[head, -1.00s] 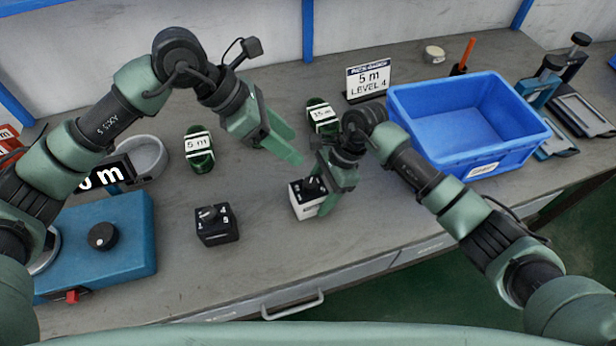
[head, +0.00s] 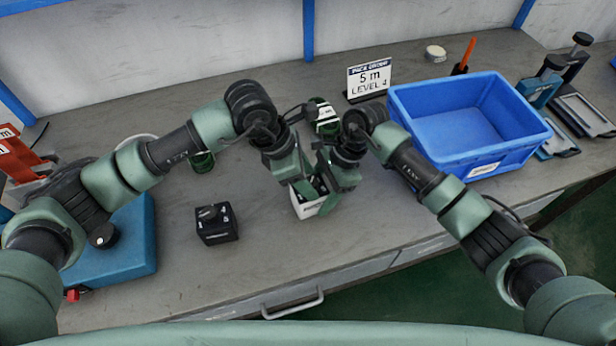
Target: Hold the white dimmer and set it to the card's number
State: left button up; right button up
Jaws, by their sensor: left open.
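The white dimmer (head: 304,208) stands on the bench, its top and dial largely hidden by my grippers. My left gripper (head: 308,192) is open, pointing down over the dimmer's top; whether it touches the dial I cannot tell. My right gripper (head: 326,200) is at the dimmer's right side, one finger against or just beside it; the other finger is hidden, so its grip cannot be told.
A black dimmer (head: 217,223) stands to the left, clear of both arms. A blue crate (head: 482,160) stands at the right. Green coils (head: 203,162) lie behind, partly covered by my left arm. A blue machine (head: 130,250) is at the left. The front bench is clear.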

pick_arm(q)
jog(key=shift+d+f, duration=0.1)
jog(key=shift+f, duration=0.15)
grip_shut()
jog(key=shift+w+m+g, duration=0.1)
jog(key=shift+m+g, duration=0.5)
jog(key=shift+m, duration=1)
grip_release()
